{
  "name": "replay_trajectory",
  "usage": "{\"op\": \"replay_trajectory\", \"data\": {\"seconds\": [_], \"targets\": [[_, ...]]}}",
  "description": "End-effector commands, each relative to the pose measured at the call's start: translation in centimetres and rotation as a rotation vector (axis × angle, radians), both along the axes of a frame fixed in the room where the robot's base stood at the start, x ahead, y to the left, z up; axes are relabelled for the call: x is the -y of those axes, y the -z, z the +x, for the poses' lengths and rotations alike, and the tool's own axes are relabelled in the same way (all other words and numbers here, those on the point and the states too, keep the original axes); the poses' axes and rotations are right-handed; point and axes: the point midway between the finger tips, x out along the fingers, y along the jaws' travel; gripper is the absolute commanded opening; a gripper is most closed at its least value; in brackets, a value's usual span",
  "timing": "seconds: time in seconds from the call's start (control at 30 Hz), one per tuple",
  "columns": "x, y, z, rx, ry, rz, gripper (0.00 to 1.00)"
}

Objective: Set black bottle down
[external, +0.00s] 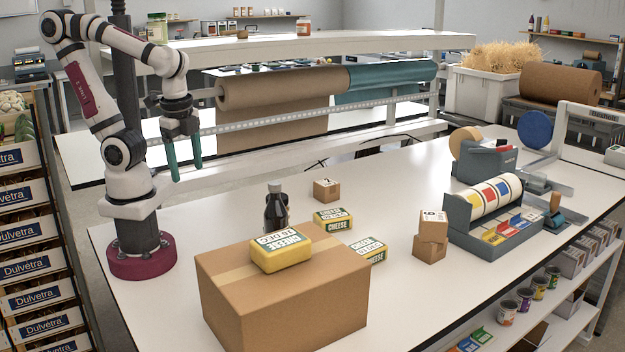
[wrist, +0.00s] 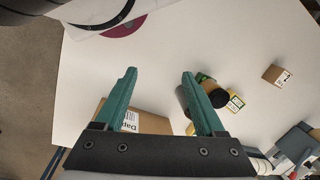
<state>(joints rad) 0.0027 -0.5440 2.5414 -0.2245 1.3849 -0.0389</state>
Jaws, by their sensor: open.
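The black bottle (external: 276,210) stands upright on the white table, just behind a large cardboard box (external: 285,310). Its lower part is hidden by the box and the cheese pack on it. In the wrist view a dark bottle shape (wrist: 215,96) shows beside the right finger, partly covered by it. My gripper (external: 184,164) is open and empty, with its green fingers pointing down. It is raised above the table to the left of the bottle and apart from it. In the wrist view the gap between my fingertips (wrist: 160,74) shows only bare table.
A yellow cheese pack (external: 281,249) lies on the cardboard box. More cheese packs (external: 333,219) and (external: 370,249) lie to the right, with small cartons (external: 326,189) and (external: 431,238). A label dispenser (external: 495,220) stands farther right. The table's left part is clear.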

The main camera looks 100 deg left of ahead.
Motion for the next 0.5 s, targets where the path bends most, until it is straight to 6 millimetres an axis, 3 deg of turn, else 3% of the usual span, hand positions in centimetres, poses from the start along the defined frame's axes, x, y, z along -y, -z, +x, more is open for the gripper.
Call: {"op": "replay_trajectory", "data": {"seconds": [0.4, 0.5], "targets": [[0.01, 0.32, -0.44, -0.011, 0.055, 0.001, 0.73], [0.08, 0.29, -0.31, -0.057, -0.105, -0.049, 0.73]]}}
